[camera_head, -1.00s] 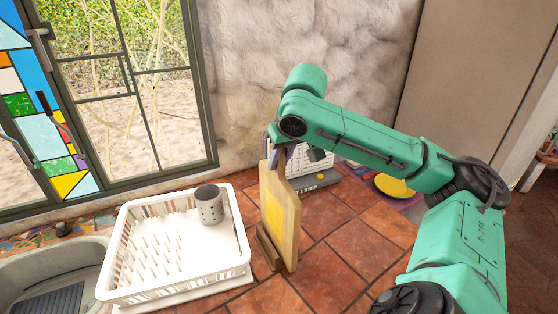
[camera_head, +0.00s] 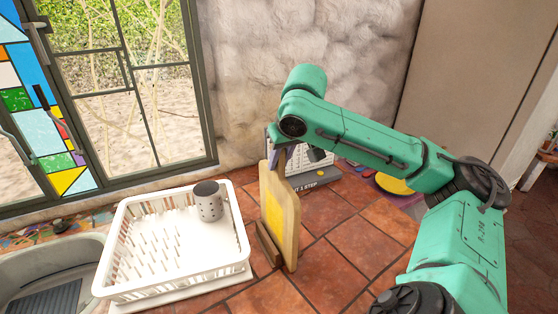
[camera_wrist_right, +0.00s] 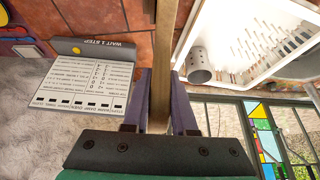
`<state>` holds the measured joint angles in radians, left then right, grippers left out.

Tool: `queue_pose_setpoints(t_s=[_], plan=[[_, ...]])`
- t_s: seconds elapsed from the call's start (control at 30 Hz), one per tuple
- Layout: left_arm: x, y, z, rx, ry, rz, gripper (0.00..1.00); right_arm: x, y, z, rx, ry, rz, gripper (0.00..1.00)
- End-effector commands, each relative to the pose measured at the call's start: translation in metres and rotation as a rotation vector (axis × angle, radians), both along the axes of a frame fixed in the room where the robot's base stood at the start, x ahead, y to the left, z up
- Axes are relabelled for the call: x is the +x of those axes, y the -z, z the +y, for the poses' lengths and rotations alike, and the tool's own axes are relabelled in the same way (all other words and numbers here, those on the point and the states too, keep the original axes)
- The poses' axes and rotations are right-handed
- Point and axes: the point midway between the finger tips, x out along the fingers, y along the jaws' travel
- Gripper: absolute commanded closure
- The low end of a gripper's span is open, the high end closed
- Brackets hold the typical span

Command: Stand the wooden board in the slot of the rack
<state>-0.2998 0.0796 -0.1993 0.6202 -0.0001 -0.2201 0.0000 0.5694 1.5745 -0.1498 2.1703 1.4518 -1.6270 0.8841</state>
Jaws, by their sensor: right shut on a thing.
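The wooden board (camera_head: 280,215), light wood with a yellow face, stands upright on the tiled counter. My right gripper (camera_head: 279,150) is shut on its top edge. In the right wrist view the board (camera_wrist_right: 163,60) shows edge-on between the two purple fingers of the gripper (camera_wrist_right: 161,75). The rack (camera_head: 266,245) is a low dark wooden piece at the board's foot, showing along its left side. The board hides the rest of the rack, and I cannot tell whether its lower edge is fully in the slot. My left gripper is out of view.
A white dish rack (camera_head: 170,282) with a grey perforated cup (camera_head: 208,201) stands close on the left. A sink (camera_head: 45,292) lies beyond it. Behind the board is a sign or calendar stand (camera_head: 322,182), with a yellow thing (camera_head: 394,184) to its right. Tiles right of the board are clear.

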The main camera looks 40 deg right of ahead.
Motion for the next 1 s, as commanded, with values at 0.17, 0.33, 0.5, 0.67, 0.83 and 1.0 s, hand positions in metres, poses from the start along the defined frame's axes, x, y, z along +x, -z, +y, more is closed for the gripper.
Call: queue_pose_setpoints(t_s=[0.17,0.33,0.5,0.67,0.83,1.0], plan=[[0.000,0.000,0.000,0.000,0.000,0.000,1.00,0.000,-0.002,0.000,-0.001,0.001,-0.005,1.00],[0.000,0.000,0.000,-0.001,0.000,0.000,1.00,0.000,-0.001,0.000,-0.001,0.001,-0.004,0.40],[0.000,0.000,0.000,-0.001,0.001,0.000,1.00,0.000,-0.001,0.000,-0.001,0.000,-0.002,0.40],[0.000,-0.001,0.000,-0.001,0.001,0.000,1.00,-0.002,-0.005,0.001,0.001,0.000,0.002,0.40],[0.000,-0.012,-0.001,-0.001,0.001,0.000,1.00,-0.016,-0.040,0.005,-0.001,-0.001,-0.005,0.40],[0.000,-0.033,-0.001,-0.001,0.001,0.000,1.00,-0.039,-0.090,0.012,-0.002,-0.001,-0.006,0.40]])
